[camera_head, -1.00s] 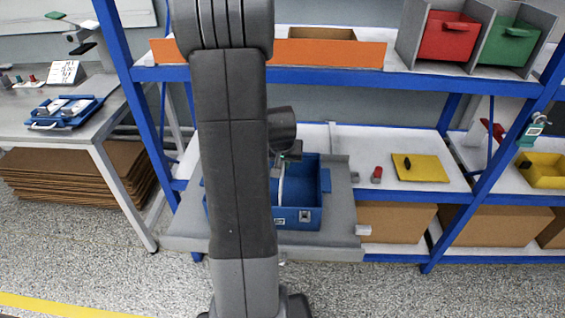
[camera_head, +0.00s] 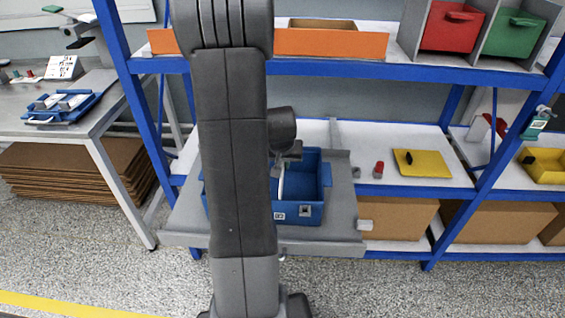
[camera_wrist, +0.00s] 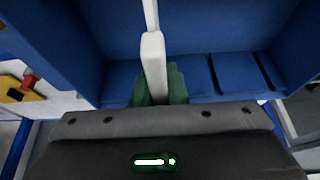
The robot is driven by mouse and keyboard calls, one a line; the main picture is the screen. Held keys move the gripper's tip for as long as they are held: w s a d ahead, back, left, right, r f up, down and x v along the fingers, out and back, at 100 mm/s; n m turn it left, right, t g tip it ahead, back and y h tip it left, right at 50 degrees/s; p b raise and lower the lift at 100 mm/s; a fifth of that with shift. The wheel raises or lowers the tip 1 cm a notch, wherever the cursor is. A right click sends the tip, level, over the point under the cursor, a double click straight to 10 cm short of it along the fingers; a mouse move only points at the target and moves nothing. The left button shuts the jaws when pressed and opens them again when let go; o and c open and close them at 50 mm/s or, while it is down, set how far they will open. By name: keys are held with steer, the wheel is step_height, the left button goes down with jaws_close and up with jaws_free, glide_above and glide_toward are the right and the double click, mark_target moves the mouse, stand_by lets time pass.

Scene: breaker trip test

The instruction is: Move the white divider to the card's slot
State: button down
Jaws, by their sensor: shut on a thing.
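The white divider (camera_wrist: 153,62) is a thin upright plate between the green fingertips of my gripper (camera_wrist: 160,85) in the wrist view. My gripper is shut on it. In the head view the divider (camera_head: 281,182) shows as a pale strip inside the blue bin (camera_head: 314,212), with my gripper (camera_head: 287,156) just above. Blue ribs or slots line the bin's inside in the wrist view. I cannot tell whether the divider is seated in a slot or lifted. My arm hides the bin's left part. A white card with dark marks (camera_head: 63,67) stands on the left bench.
The bin sits on a grey tray (camera_head: 343,225) at the blue-framed shelf. A red piece (camera_head: 378,170) and a yellow plate (camera_head: 421,163) lie to its right. An orange-fronted bin (camera_head: 330,43) and red and green drawers (camera_head: 450,32) are above.

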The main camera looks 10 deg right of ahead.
steer(key=shift+f+b, duration=2.1)
steer(key=shift+f, duration=0.25)
steer(key=c, duration=1.4)
jaws_free()
steer(key=shift+r, duration=0.1)
steer(key=shift+o, duration=0.2)
steer(key=p+v, duration=0.3)
steer(key=v, duration=1.1)
steer(key=b+x, duration=0.3)
steer(key=x, duration=1.1)
steer(key=shift+r, duration=0.2)
